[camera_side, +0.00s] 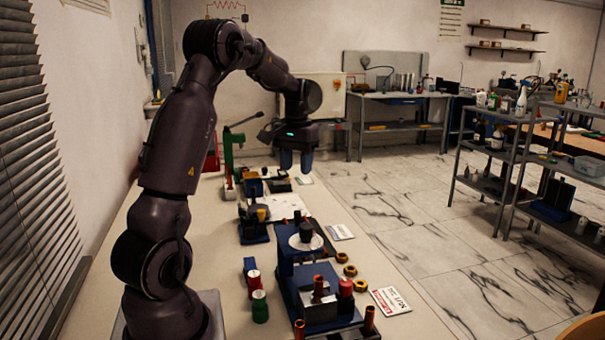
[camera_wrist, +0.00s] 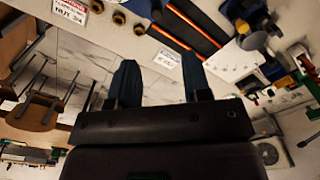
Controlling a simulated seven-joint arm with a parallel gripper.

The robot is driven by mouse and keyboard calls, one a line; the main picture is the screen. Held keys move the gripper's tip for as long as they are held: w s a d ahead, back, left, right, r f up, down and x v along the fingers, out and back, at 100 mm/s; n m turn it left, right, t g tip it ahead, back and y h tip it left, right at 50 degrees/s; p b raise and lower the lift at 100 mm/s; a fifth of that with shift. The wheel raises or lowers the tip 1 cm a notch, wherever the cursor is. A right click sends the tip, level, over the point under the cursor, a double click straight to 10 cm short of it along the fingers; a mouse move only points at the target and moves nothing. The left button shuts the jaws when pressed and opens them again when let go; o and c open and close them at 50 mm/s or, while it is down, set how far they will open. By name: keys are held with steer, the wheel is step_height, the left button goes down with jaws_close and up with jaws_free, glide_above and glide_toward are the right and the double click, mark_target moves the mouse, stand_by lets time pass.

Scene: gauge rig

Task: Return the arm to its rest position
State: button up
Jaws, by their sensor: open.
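My gripper (camera_side: 296,165) hangs at the end of my dark arm in the side view, fingers pointing down, above the far part of the bench. It is open, with nothing between its fingers. In the wrist view my gripper (camera_wrist: 160,75) shows two dark blue fingers spread apart, with floor and a white label card behind them. The arm arches up from its base at the bench's near left and reaches toward the back. No marker of a rest position shows.
The bench (camera_side: 222,262) bears a blue fixture (camera_side: 286,262), a red-topped cylinder (camera_side: 254,280), a green cylinder (camera_side: 260,308), brass nuts (camera_side: 343,257) and label cards (camera_side: 390,300). A green post (camera_side: 228,158) stands near the gripper. Metal shelves (camera_side: 490,150) stand right, across open floor.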

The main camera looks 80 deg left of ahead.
steer(key=s+d+r+m+t, duration=0.2)
steer(key=d+m, duration=0.1)
steer(key=d, duration=0.8)
steer(key=s+d+r+m+t, duration=0.1)
steer(key=s+d+r+m, duration=0.1)
steer(key=d, duration=0.9)
steer(key=s+d+r+m+t, duration=0.2)
steer(key=s+d+m, duration=0.2)
steer(key=d, duration=0.8)
steer(key=shift+s+r+t, duration=0.2)
steer(key=shift+r+t, duration=0.05)
steer(key=shift+t, duration=0.05)
steer(key=shift+a, duration=0.1)
stand_by(0.4)
